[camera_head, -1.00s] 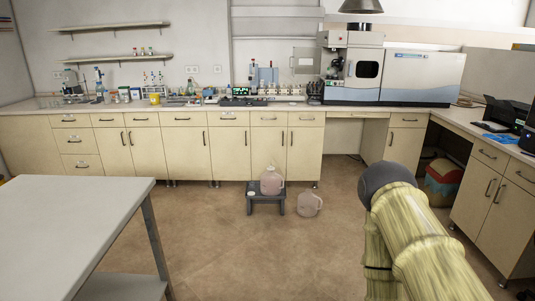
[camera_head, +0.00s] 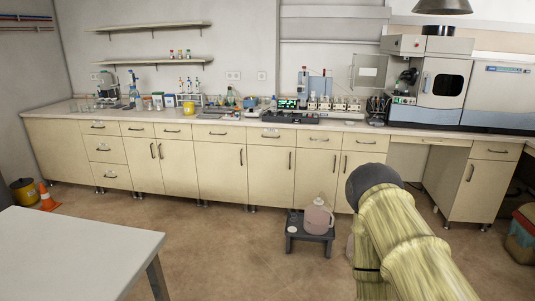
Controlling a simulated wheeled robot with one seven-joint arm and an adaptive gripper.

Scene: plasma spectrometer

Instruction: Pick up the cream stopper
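A small pale round piece (camera_head: 293,214), which may be the cream stopper, lies on the left part of a low dark stool (camera_head: 309,236). It is too small to identify with certainty. A pinkish jug (camera_head: 318,217) with a handle stands beside it on the right of the stool. My yellowish arm fills the lower right of the head view and hides part of the floor right of the stool. The end of my arm with the gripper does not show.
A long bench of cream cabinets (camera_head: 220,171) runs behind the stool, with bottles and instruments on top. A pale table (camera_head: 75,252) stands at the lower left. A traffic cone (camera_head: 47,198) and yellow bin (camera_head: 25,191) are at far left. Floor between table and stool is clear.

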